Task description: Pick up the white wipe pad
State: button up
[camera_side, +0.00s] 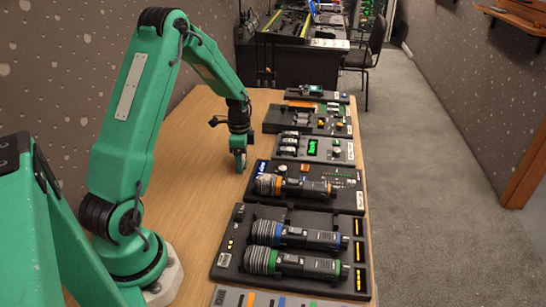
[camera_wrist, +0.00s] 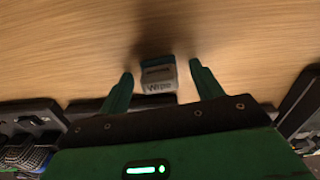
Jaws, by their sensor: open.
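The white wipe pad (camera_wrist: 158,76) lies on the wooden table in the wrist view. It is a small pale block with a teal far edge and dark lettering on its near face. My gripper (camera_wrist: 161,69) is open, with one green finger on each side of the pad and a visible gap on both sides. In the side view my gripper (camera_side: 241,168) points down, low over the table, left of the row of black trays. I cannot make out the pad in the side view; whether the fingers touch the table is unclear.
More trays (camera_side: 315,148) line the table's right edge. The wooden tabletop (camera_side: 205,185) left of them is bare.

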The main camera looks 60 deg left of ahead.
jog(key=c, duration=1.1)
jog(key=shift+o, duration=0.2)
jog(key=shift+r, duration=0.1)
jog(key=shift+r, duration=0.7)
jog(key=r, duration=0.1)
jog(key=d+r, duration=0.1)
jog(key=r, duration=0.1)
jog(key=shift+r, duration=0.1)
jog(key=d+r, duration=0.6)
jog(key=d, duration=0.4)
jog(key=shift+d+r, duration=0.15)
jog(key=shift+d, duration=0.2)
jog(key=shift+o, duration=0.6)
jog(key=shift+c, duration=0.2)
